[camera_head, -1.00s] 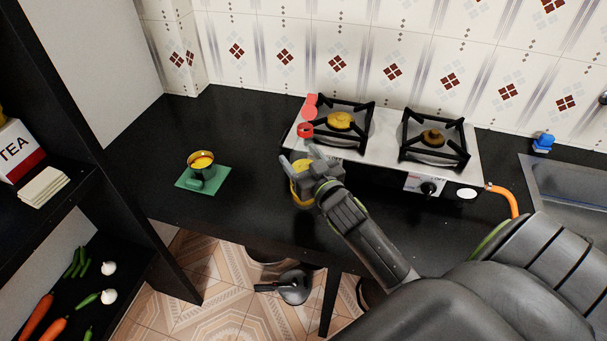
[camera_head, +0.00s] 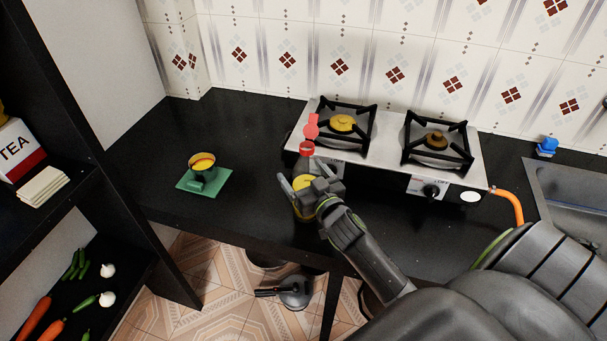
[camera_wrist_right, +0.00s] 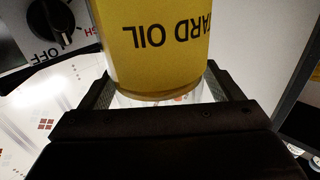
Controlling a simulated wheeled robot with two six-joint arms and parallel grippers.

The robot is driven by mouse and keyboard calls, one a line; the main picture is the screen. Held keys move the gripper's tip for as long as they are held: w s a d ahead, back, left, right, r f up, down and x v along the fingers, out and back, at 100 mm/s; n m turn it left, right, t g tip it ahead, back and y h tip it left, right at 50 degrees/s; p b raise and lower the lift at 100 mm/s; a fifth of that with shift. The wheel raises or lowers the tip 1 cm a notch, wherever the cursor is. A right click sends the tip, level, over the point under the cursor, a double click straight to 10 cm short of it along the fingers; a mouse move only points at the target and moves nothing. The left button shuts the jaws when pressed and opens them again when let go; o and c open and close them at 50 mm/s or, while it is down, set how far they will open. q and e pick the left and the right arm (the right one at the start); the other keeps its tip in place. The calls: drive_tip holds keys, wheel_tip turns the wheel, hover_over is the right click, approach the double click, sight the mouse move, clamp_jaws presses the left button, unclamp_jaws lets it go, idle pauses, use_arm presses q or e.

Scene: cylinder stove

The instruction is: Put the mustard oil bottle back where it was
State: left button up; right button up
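The mustard oil bottle (camera_head: 303,183) stands on the black counter in front of the stove's left end. Its lower part is yellow, and its red cap (camera_head: 306,148) has a flipped-up lid. My right gripper (camera_head: 302,178) is around the bottle from the front right, its fingers spread on either side and partly hiding it. In the right wrist view the yellow bottle (camera_wrist_right: 155,45), with upside-down "ARD OIL" lettering, lies between the open fingers. Whether a finger still touches it is hard to tell. My left gripper is not in view.
A two-burner stove (camera_head: 390,150) stands behind the bottle. A small pan with yellow contents (camera_head: 202,163) sits on a green mat (camera_head: 215,185) to the left. A dark shelf (camera_head: 100,130) stands far left, and a sink (camera_head: 580,190) is at right. Counter between mat and bottle is clear.

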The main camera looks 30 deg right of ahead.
drive_tip(key=shift+r, duration=0.2)
drive_tip(key=shift+s+f, duration=0.15)
drive_tip(key=shift+s, duration=0.15)
drive_tip(key=s+b, duration=0.1)
drive_tip(key=s, duration=1)
drive_tip(key=shift+s+a+b, duration=0.2)
drive_tip(key=shift+a+b, duration=0.1)
drive_tip(key=shift+a, duration=0.15)
